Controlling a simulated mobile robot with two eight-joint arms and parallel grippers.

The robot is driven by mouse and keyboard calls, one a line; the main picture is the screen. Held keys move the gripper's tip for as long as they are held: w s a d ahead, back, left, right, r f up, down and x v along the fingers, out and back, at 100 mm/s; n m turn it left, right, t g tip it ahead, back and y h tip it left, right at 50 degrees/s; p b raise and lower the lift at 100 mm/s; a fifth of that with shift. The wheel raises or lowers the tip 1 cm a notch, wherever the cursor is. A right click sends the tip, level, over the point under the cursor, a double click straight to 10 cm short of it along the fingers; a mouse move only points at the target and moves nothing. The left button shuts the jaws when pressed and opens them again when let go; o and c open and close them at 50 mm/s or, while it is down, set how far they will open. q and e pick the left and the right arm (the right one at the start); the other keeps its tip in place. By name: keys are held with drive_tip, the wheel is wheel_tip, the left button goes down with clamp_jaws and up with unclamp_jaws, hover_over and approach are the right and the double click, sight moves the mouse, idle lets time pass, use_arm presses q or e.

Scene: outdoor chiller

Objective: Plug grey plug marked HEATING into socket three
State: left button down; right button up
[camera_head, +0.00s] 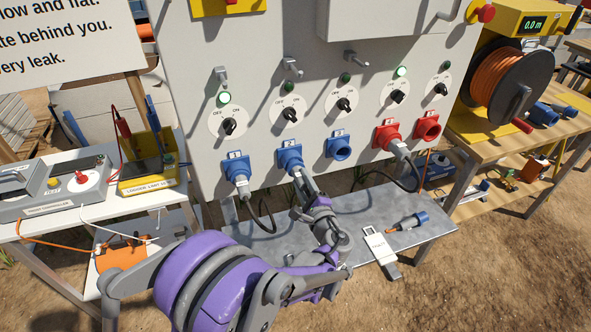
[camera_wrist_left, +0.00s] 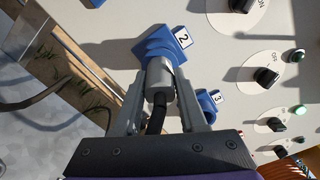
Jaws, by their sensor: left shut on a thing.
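My left gripper (camera_head: 301,180) is shut on a grey plug (camera_wrist_left: 160,78) that sits in the blue socket marked 2 (camera_head: 288,157). The plug's black cable runs back between the fingers in the left wrist view (camera_wrist_left: 157,95). I cannot read any HEATING mark on it. Socket three (camera_head: 339,148) is blue and empty, just right of socket 2; it also shows in the left wrist view (camera_wrist_left: 207,107), partly behind a finger. My right gripper is not in view.
Another grey plug (camera_head: 241,185) is in the leftmost blue socket, and one (camera_head: 401,149) is in a red socket. The far-right red socket (camera_head: 428,127) is empty.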

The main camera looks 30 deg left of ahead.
use_arm(q)
drive_tip(key=shift+v, duration=2.7)
drive_tip(key=c, duration=1)
unclamp_jaws()
clamp_jaws()
